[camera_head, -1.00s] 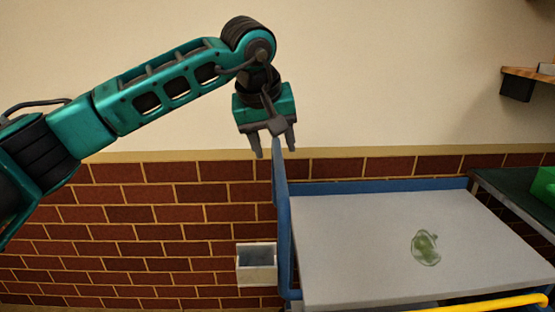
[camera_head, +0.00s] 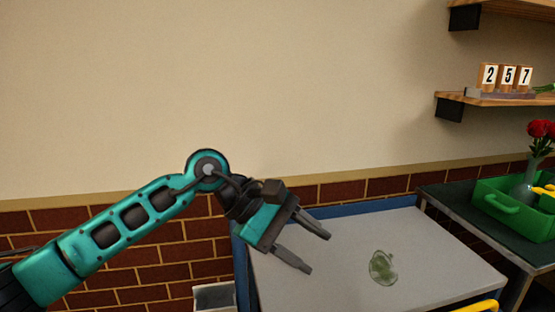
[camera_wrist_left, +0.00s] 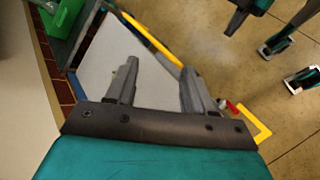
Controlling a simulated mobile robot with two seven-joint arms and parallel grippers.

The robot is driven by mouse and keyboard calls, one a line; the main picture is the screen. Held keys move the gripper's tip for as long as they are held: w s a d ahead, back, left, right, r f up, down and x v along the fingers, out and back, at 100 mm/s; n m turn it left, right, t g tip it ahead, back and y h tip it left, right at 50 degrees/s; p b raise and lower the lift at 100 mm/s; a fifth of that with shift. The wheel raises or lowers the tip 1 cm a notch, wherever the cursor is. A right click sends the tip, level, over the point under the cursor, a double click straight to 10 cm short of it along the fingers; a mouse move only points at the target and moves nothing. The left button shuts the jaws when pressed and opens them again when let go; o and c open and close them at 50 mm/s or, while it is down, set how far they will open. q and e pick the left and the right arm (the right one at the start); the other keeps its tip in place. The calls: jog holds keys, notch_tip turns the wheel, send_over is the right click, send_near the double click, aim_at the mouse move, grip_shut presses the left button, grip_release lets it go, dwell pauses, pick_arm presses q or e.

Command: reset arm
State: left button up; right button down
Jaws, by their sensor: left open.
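My left gripper (camera_head: 319,253) is open and empty in the head view. It hangs over the left part of a grey cart top (camera_head: 430,240), tilted down and to the right. In the left wrist view its two fingers (camera_wrist_left: 158,85) stand apart with nothing between them, and the cart top (camera_wrist_left: 110,55) shows beyond them. My left arm comes in from the lower left. My right gripper does not show in the head view. In the left wrist view, teal and dark parts show at the upper right, and I cannot tell what they are.
A green glassy object (camera_head: 383,268) lies on the cart top. A dark table (camera_head: 450,205) at right holds a green crate (camera_head: 488,210) and red flowers (camera_head: 541,130) in a vase. Shelves with number blocks (camera_head: 507,77) hang above. A white bin (camera_head: 214,297) is low at left.

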pick_arm(q)
jog(key=s+d+r+n+h, duration=0.2)
jog(key=s+d+n+h, duration=0.2)
jog(key=n+h, duration=0.65)
jog(key=w+a+f+n+t+y+p, duration=0.1)
jog(key=a+f+n+t+y, duration=0.65)
jog(key=n, duration=1.05)
jog(key=w+a+f+n+t+y+p, duration=0.1)
jog(key=a+f+n+t+y, duration=0.35)
jog(key=n+t, duration=0.9)
jog(key=s+a+f+n+g+y, duration=0.3)
jog(key=s+a+f+n+g, duration=0.2)
jog(key=f+n, duration=0.5)
jog(key=s+a+f+n+g+y, duration=0.3)
jog(key=s+a+f+n+g, duration=0.1)
jog(key=s+a+f+n, duration=0.4)
notch_tip(320, 180, down, 2)
jog(key=shift+s+a+f+n+g, duration=0.2)
jog(key=shift+s+n+g, duration=0.2)
jog(key=shift+s+n, duration=0.6)
jog(key=shift+y, duration=0.25)
